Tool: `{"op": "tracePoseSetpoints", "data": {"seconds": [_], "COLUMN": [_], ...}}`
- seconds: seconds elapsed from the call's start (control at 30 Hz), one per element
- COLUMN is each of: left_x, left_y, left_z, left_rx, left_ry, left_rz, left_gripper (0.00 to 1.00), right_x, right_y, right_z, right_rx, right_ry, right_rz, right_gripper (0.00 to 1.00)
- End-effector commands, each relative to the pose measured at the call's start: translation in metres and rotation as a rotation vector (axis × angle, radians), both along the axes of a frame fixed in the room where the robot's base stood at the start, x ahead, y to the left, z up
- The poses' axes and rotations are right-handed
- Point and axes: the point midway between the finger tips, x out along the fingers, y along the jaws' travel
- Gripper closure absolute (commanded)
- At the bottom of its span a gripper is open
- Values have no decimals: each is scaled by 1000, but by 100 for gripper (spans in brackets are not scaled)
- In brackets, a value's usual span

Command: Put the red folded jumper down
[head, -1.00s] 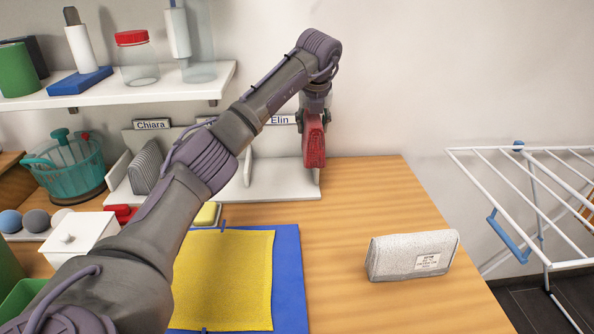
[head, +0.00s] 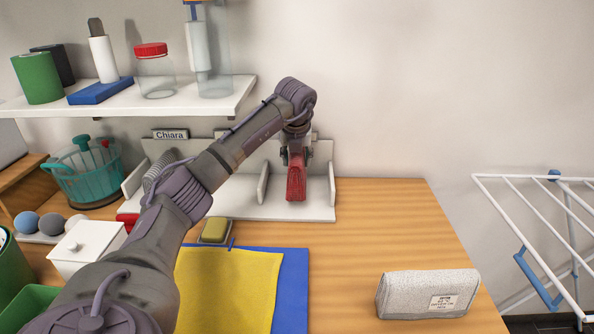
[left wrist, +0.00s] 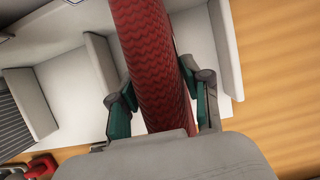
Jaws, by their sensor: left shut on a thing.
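The red folded jumper (head: 296,182) is held upright by my left gripper (head: 296,156). It is in front of the right bay of the white divided rack (head: 235,205), between the middle divider (head: 263,182) and the right end wall (head: 332,185). In the left wrist view the ribbed jumper (left wrist: 145,50) runs between the two green-padded fingers of my gripper (left wrist: 162,110). I cannot tell whether its lower edge touches the rack floor. My arm hides the "Elin" label. My right gripper is out of view.
A grey folded item (head: 158,170) stands in the "Chiara" bay (head: 171,134). A shelf (head: 215,98) with jars hangs above left. A yellow cloth (head: 230,290) on a blue mat and a grey labelled bundle (head: 428,293) lie in front. The table right of the rack is clear.

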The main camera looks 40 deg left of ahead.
Motion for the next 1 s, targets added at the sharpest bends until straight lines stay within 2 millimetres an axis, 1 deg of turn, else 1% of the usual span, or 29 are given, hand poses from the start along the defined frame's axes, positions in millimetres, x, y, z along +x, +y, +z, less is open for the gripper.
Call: {"op": "tracePoseSetpoints", "data": {"seconds": [0.07, 0.13, 0.23, 0.33, 0.5, 0.63, 0.67, 0.7, 0.8, 1.0], "left_x": [-1, -1, -1, 0, 0, 0, 0, 0, 0, 0], "left_y": [0, 0, 0, 0, -1, 0, -1, -1, -1, -1], "left_z": [-10, -22, -33, -38, -38, -41, -41, -41, -41, -40], "left_rx": [0, 0, 1, 1, 0, 0, 0, 0, 0, 0], "left_ry": [4, 4, 2, 0, 0, 0, 3, 2, 2, 2], "left_rz": [-1, -1, -1, -2, -1, -1, -1, -1, -1, -1], "left_gripper": [100, 100, 100, 100, 100, 100, 47, 40, 27, 27], "right_x": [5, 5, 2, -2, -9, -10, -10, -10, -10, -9], "right_y": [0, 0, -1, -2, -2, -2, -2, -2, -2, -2], "right_z": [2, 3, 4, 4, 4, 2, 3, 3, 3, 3], "right_rx": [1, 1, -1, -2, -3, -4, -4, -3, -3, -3], "right_ry": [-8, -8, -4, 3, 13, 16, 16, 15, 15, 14], "right_rz": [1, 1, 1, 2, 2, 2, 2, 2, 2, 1], "right_gripper": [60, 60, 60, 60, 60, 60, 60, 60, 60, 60]}}
